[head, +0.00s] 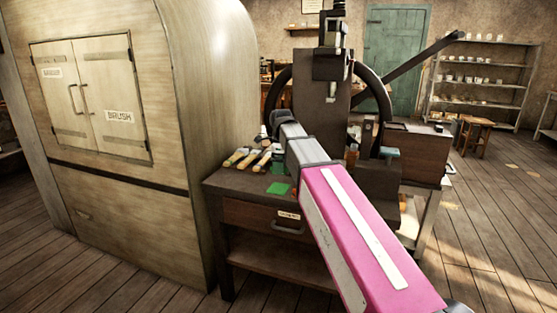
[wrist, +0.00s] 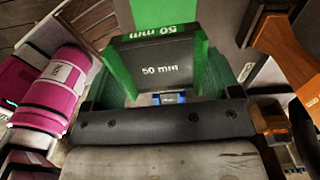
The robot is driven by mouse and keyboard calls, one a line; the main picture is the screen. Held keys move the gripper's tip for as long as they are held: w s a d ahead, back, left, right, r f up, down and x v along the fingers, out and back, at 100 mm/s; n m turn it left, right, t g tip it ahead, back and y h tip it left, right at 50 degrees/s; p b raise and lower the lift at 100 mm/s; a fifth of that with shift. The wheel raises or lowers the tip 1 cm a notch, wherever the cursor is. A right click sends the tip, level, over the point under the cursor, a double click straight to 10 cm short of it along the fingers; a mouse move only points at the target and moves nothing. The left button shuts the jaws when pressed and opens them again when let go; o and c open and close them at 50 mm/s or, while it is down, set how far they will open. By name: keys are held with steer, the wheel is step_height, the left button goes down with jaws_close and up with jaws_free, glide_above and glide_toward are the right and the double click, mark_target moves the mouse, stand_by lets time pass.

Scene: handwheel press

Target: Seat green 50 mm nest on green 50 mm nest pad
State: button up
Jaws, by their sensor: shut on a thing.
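The nest (wrist: 158,72), a dark block with green edges and white "50 mm" lettering, is held in front of my gripper in the wrist view. My gripper (wrist: 165,100) is shut on it; the fingertips are largely hidden. In the head view, my gripper (head: 284,119) is over the back of the bench, and the held nest cannot be made out. A flat green patch (head: 278,189), which looks like the nest pad, lies on the bench near its front edge, left of my arm. I cannot tell whether the nest touches anything beneath it.
The dark press (head: 325,95) with its handwheel and long lever stands behind my arm. Several pale-handled tools (head: 249,158) lie on the bench (head: 225,183) left of my gripper. A large rounded cabinet (head: 120,130) stands close on the left. An orange part (wrist: 285,45) shows at right in the wrist view.

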steer(key=shift+w+a+r+m, duration=0.1)
steer(key=shift+w+a+m, duration=0.45)
steer(key=shift+m, duration=0.05)
glide_above(278, 188)
steer(key=shift+s+d+f, duration=0.1)
steer(key=shift+f, duration=1.55)
steer(key=shift+s+f, duration=0.1)
steer(key=shift+f, duration=1.55)
steer(key=shift+f, duration=1.05)
steer(key=o, duration=1)
steer(key=shift+o, duration=0.2)
step_height(278, 188, up, 11)
steer(key=shift+f, duration=0.1)
